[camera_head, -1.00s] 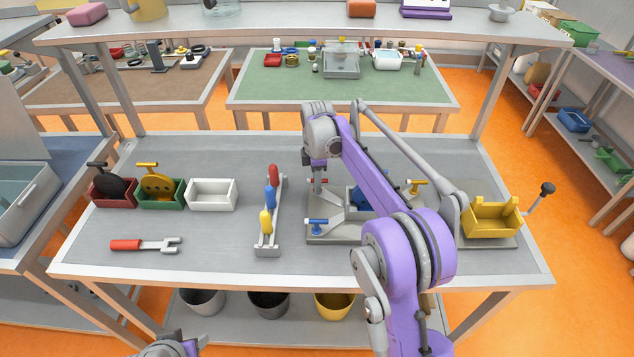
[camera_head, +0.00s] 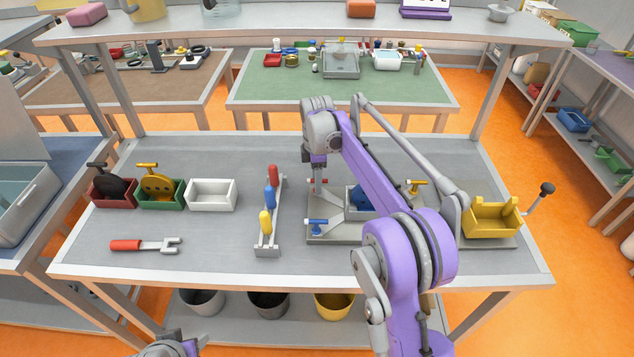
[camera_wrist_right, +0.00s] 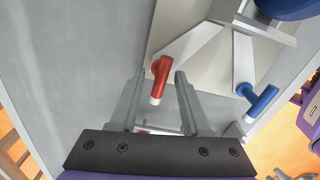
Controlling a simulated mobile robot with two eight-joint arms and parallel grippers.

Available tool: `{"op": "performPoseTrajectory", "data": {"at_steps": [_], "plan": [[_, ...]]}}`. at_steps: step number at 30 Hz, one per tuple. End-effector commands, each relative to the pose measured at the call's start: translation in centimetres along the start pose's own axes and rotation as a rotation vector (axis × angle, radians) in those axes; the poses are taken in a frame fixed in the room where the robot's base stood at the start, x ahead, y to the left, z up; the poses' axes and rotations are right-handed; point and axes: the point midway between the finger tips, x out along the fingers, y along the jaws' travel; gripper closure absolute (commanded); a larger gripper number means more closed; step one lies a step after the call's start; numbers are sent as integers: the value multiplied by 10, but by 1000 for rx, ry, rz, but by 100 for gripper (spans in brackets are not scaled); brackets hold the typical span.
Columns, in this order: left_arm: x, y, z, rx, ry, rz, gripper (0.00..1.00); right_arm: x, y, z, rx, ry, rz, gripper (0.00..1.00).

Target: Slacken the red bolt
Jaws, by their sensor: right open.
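The red bolt (camera_wrist_right: 160,78) has a red L-shaped handle and sits at the end of a grey arm of the fixture (camera_wrist_right: 215,60). In the head view the red bolt (camera_head: 322,181) is small and partly hidden by my right gripper (camera_head: 318,166). In the right wrist view, the right gripper (camera_wrist_right: 158,88) is open, and its fingers appear on either side of the red handle. I cannot tell whether they touch it. A blue bolt (camera_wrist_right: 262,102) is on another fixture arm, to the right.
A yellow bolt (camera_head: 415,184) is at the fixture's far right. A rack of coloured handles (camera_head: 268,235) stands left of the fixture, and a red-handled fork wrench (camera_head: 145,245) lies front left. A yellow box (camera_head: 493,220) is at right. The table's front left is mostly clear.

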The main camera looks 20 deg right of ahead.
Motion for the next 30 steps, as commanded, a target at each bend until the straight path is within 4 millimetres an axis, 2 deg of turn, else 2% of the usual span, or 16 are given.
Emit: {"op": "performPoseTrajectory", "data": {"at_steps": [9,13,18,30], "plan": [[-6,0,-8,0,7,0,50,-66,0,0,0,0,1,53],[-9,0,-11,0,10,0,50,-84,0,0,0,0,1,53],[-10,0,-12,0,12,0,50,-95,0,0,0,0,0,53],[-10,0,-12,0,11,0,50,-98,-4,1,19,1,7,53]]}}
